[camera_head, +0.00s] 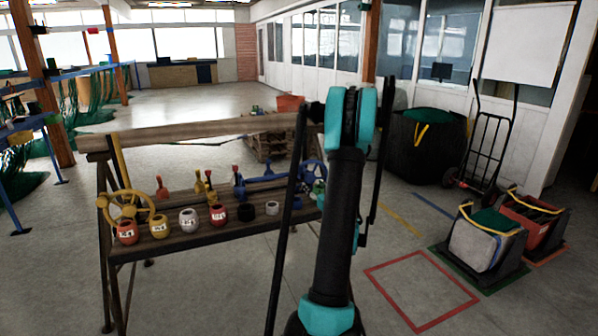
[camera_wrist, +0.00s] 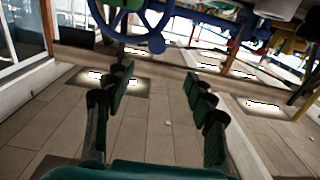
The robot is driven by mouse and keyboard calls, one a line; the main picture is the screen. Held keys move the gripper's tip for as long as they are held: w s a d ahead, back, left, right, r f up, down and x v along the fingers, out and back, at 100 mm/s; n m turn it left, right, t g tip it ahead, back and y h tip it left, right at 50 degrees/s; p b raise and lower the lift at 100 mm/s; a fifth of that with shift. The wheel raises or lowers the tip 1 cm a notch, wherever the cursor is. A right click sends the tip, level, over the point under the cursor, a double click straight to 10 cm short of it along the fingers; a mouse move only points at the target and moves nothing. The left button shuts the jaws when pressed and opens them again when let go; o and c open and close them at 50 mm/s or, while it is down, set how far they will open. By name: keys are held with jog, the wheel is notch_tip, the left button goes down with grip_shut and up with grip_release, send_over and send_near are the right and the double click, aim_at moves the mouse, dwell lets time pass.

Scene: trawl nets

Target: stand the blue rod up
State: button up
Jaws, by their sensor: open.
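A long blue bar (camera_head: 268,179), which looks like the blue rod, lies roughly level on the wooden bench (camera_head: 185,242). It runs between a short upright blue piece (camera_head: 238,173) and the blue handwheel (camera_head: 312,174); I cannot tell if it touches them. In the wrist view the blue handwheel (camera_wrist: 150,38) is at the top, with another blue part (camera_wrist: 208,17) to its right that may be the rod. My gripper (camera_wrist: 160,78) is open, with nothing between its fingers. My arm hides the gripper and the bench's right end in the head view.
A yellow handwheel (camera_head: 125,206), upright red and yellow levers (camera_head: 207,186) and a row of small labelled pots (camera_head: 188,219) share the bench. A wooden beam (camera_head: 190,132) runs behind them. Crates (camera_head: 480,240) and a hand truck (camera_head: 487,150) stand right.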

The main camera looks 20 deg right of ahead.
aim_at(300, 170)
jog(key=w, duration=1.1)
jog(key=w+d, duration=0.1)
jog(key=w, duration=0.5)
jog(key=shift+w, duration=0.15)
grip_shut()
